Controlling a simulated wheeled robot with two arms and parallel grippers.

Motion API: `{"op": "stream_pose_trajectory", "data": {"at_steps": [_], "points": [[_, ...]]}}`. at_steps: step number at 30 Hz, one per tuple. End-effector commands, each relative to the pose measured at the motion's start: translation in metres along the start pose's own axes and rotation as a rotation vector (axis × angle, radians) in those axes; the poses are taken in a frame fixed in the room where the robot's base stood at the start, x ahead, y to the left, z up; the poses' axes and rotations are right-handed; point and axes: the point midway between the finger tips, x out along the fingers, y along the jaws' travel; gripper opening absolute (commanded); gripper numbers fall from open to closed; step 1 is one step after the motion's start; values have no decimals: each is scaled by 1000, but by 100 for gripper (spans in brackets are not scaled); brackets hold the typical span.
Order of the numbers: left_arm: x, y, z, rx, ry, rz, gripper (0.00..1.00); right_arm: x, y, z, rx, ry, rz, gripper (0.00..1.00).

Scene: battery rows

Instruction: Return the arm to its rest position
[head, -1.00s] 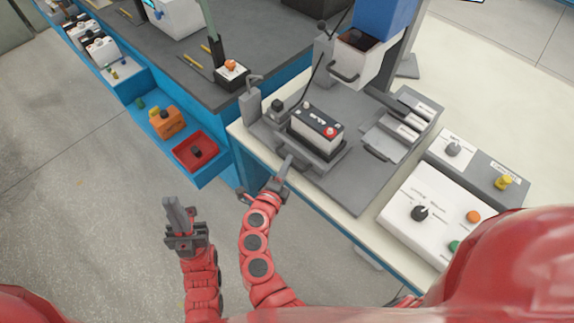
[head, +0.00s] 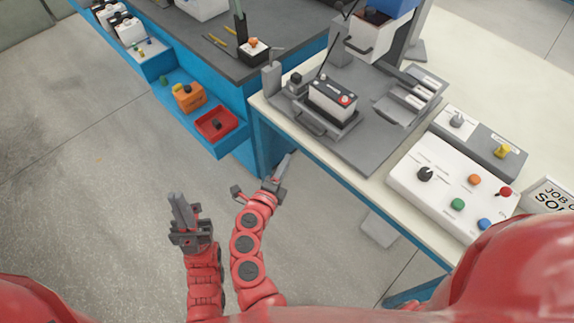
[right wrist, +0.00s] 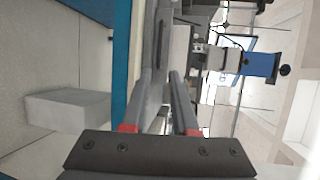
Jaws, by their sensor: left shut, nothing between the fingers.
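My left gripper (head: 180,206) is at the lower left of the head view, above the bare floor. It is shut and empty, its grey fingers together. My right gripper (head: 284,168) is just right of it, in front of the near table edge and apart from it. In the right wrist view its two fingers (right wrist: 168,92) stand apart with a gap and nothing held between them. The dark-topped battery (head: 333,99) sits upright in the fixture on the grey plate (head: 368,150), beyond both grippers.
The cream table (head: 276,108) carries a control panel (head: 440,190) with knobs and buttons at right. A blue bench (head: 252,90) stands behind, with a red bin (head: 216,124) and an orange box (head: 188,97) on its low shelf. The floor (head: 100,200) at left is clear.

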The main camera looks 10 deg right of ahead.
Motion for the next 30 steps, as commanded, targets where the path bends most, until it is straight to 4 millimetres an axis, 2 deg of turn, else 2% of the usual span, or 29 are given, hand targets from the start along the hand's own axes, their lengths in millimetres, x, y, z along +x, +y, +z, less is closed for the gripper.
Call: {"op": "stream_pose_trajectory", "data": {"at_steps": [20, 23, 26, 29, 30], "points": [[0, 0, 0, 0, 0, 0, 0, -2, -2, 1, 0, 0, -1, 27], [0, 0, 0, 0, 0, 0, 0, 0, -4, -3, -11, 11, -12, 27], [0, 0, 0, 0, 0, 0, 0, 10, -15, -30, -76, 73, -78, 27], [0, 0, 0, 0, 0, 0, 0, 22, -44, -81, -211, 202, -226, 27], [0, 0, 0, 0, 0, 0, 0, 24, -63, -106, -283, 271, -311, 27]]}}
